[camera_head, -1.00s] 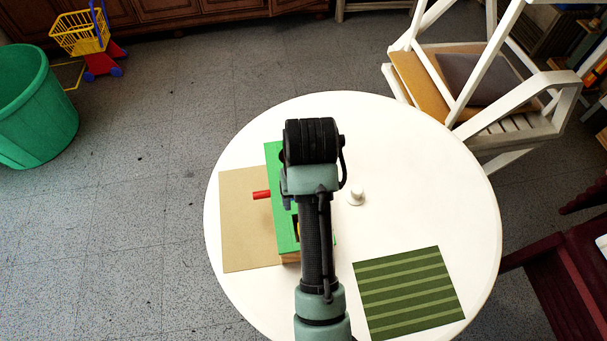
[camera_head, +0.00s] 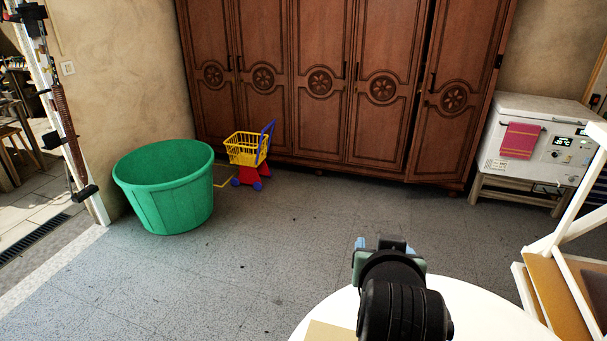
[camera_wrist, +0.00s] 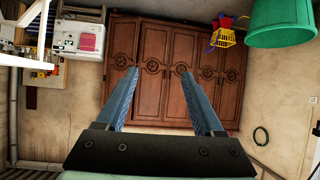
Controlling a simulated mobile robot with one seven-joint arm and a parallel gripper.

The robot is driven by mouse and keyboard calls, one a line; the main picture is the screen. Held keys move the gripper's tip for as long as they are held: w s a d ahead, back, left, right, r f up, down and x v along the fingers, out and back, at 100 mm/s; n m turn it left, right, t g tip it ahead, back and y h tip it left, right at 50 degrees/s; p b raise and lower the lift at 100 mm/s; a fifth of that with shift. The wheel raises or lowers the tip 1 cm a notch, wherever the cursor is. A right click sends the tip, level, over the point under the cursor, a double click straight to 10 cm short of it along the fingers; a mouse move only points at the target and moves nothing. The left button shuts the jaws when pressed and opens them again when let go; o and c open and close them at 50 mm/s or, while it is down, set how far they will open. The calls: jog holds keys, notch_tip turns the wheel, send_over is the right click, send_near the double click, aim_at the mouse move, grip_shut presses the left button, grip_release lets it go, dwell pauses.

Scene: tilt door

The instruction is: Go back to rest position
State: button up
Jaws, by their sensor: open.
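My gripper (camera_wrist: 157,70) is open and empty in the wrist view, its two blue fingers spread apart with only the distant wardrobe behind them. In the head view my arm rises at the bottom, in front of the white round table (camera_head: 480,318), with a bit of blue finger showing past the wrist. A corner of a tan board (camera_head: 328,331) shows on the table. The green box with the red peg is not in view now.
A green tub (camera_head: 165,195) and a yellow toy cart (camera_head: 245,150) stand on the floor at left. A brown wooden wardrobe (camera_head: 320,110) lines the back. A white freezer (camera_head: 535,135) and a white chair (camera_head: 555,290) are at right. The floor between is clear.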

jog(key=a+r+t, duration=0.4)
jog(key=r+t, duration=0.1)
jog(key=r, duration=0.9)
jog(key=s+a+r+t+y, duration=0.1)
jog(key=s+a+r+t, duration=0.1)
jog(key=r, duration=0.6)
jog(key=s+a+r+n+t+y, duration=0.1)
jog(key=s+a+r+t, duration=0.2)
jog(key=s+r+t, duration=0.2)
jog(key=s+a+r+n+t+y, duration=0.1)
jog(key=s+a+r+t, duration=0.2)
jog(key=s+r, duration=0.4)
notch_tip(320, 180, up, 4)
jog(key=shift+s+a+f+t, duration=0.15)
jog(key=shift+a+f+t, duration=0.05)
jog(key=shift+t, duration=0.2)
